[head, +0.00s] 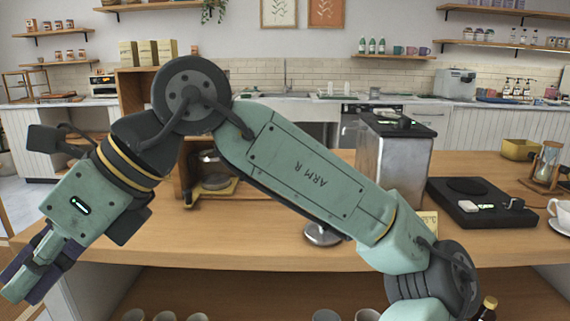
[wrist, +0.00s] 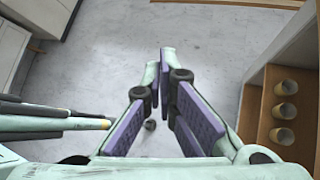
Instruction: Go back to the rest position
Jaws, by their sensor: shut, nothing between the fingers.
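My gripper (head: 28,277) hangs at the lower left in the head view, at the end of my green arm, in front of the counter's left end and pointing down and to the left. In the wrist view my gripper (wrist: 163,62) shows its two purple-padded fingers close together at the tips. Nothing is held between them. My arm crosses the head view from lower right to upper left and hides part of the counter.
The wooden counter (head: 290,254) holds a metal box-shaped machine (head: 389,165), a black scale-like device (head: 480,203) and a white cup (head: 561,214). Cups (wrist: 284,111) stand on a shelf under the counter.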

